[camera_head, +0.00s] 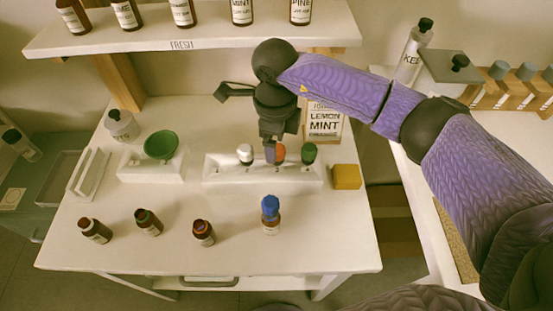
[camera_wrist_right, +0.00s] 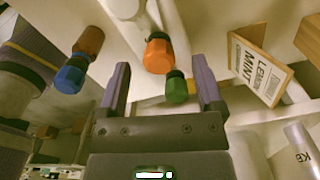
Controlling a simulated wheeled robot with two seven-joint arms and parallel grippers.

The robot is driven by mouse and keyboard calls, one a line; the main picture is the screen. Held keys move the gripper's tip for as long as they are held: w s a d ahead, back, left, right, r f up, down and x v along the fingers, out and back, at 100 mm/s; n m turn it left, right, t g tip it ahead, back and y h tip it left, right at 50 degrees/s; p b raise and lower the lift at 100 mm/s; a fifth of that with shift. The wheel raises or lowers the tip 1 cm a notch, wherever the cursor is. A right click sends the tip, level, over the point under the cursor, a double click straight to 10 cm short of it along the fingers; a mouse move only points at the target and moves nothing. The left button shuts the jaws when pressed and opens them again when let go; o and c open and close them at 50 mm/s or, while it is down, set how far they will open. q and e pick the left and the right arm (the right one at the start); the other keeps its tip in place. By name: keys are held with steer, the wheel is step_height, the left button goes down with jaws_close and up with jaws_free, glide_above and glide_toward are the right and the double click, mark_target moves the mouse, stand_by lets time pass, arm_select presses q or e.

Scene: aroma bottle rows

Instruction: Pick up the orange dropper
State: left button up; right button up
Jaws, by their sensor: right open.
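The orange dropper (camera_head: 281,153) stands in a white rack (camera_head: 230,178) between a white dropper (camera_head: 245,153) and a green dropper (camera_head: 309,153). My right gripper (camera_head: 272,152) is open and points down at the orange dropper, partly covering it in the head view. In the right wrist view, the orange dropper (camera_wrist_right: 158,55) shows between the fingertips, and the green one (camera_wrist_right: 176,88) shows between the fingers, closer to one of them. I cannot tell how far the fingers are from the orange top. My left gripper is not in view.
A blue-topped bottle (camera_head: 270,210) and several small brown bottles (camera_head: 148,222) stand at the front of the table (camera_head: 330,230). A yellow block (camera_head: 346,176) is right of the rack, a LEMON MINT card (camera_head: 325,123) behind. A shelf (camera_head: 200,40) with bottles hangs above.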

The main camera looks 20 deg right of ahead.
steer(key=f, duration=0.3)
steer(key=shift+s+d+f+b, duration=0.1)
steer(key=shift+s+f+b, duration=0.1)
steer(key=shift+b, duration=0.15)
steer(key=shift+r, duration=0.15)
steer(key=c, duration=0.5)
steer(key=shift+c, duration=1.3)
steer(key=shift+w+r, duration=0.1)
steer(key=shift+r, duration=0.1)
arm_select(q)
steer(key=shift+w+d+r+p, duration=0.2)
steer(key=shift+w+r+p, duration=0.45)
steer(key=shift+p, duration=0.6)
arm_select(e)
step_height(320, 180, up, 10)
steer(key=shift+f, duration=0.15)
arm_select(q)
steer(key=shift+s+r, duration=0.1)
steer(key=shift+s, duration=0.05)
